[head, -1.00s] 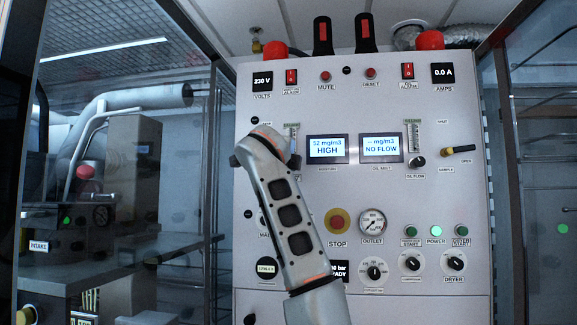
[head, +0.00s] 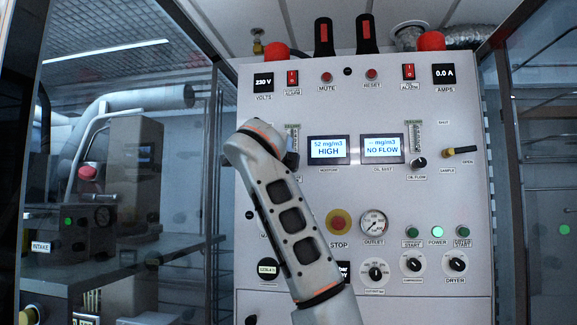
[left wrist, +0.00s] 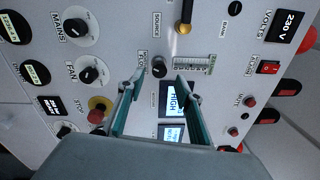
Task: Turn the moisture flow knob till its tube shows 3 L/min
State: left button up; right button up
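The moisture flow knob (left wrist: 158,71) is a small dark knob in the left wrist view, beside its clear scaled tube (left wrist: 194,65). My left gripper (left wrist: 159,77) is open, with its two fingertips on either side of the knob in that picture. Contact with the knob cannot be told. In the head view the upper part of the moisture tube (head: 292,131) shows, and my left arm hides the rest and the gripper. The tube's reading is too small to tell. The moisture display (head: 328,150) reads 52 mg/m3 HIGH. My right gripper is not in view.
The oil flow knob (head: 419,163) and its tube (head: 415,136) are to the right. A red STOP button (head: 339,223), the outlet gauge (head: 374,224) and several dials lie lower on the panel. A yellow-tipped source lever (left wrist: 184,28) is near the moisture knob.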

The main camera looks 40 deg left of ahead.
pick_arm(q)
jog(key=v, duration=0.2)
jog(key=shift+s+d, duration=0.15)
jog(key=shift+s, duration=0.05)
dwell(0.4)
